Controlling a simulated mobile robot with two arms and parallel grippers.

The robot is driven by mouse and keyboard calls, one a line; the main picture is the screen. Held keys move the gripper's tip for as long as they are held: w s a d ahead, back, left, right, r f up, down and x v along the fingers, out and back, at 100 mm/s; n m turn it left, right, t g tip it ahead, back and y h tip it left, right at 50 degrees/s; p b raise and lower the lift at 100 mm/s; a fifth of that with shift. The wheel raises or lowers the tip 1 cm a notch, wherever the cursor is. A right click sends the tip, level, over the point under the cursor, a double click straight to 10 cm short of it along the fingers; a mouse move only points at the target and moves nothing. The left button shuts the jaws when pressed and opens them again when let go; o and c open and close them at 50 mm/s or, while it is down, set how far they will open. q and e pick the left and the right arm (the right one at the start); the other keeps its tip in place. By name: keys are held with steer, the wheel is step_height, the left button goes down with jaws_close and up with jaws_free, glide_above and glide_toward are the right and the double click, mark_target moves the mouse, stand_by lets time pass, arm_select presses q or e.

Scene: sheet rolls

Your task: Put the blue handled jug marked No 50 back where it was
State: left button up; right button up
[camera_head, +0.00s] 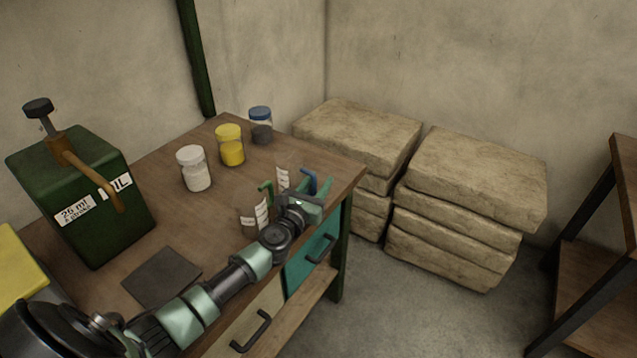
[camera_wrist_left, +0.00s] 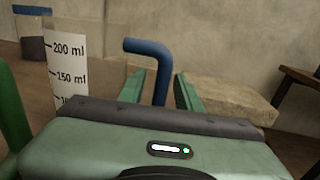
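The blue handled jug shows its blue handle (camera_head: 309,179) and white scale strip (camera_head: 283,178) near the table's far right corner. Its body looks clear, and I cannot read a No 50 mark. In the left wrist view the blue handle (camera_wrist_left: 158,62) stands between my two green fingers, with a gap on each side. My left gripper (camera_head: 318,190) is open around the handle; it also shows in the left wrist view (camera_wrist_left: 161,90). The jug seems to stand on the wooden table (camera_head: 165,215), its base hidden. My right gripper is not in view.
A green handled jug (camera_head: 265,188) stands just left of it. White (camera_head: 195,172), yellow (camera_head: 231,150) and blue-lidded (camera_head: 260,118) jars stand behind. A dark mat (camera_head: 162,278) lies bare near the green oil dispenser (camera_head: 95,200). Stacked sacks (camera_head: 470,190) lie beyond the table.

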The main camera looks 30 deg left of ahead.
arm_select(q)
steer(key=shift+r, duration=0.1)
steer(key=shift+s+r, duration=0.1)
steer(key=s, duration=0.4)
steer(key=s+p, duration=0.1)
steer(key=s, duration=0.3)
steer(key=s+d, duration=0.1)
steer(key=s, duration=0.3)
steer(key=shift+w, duration=0.1)
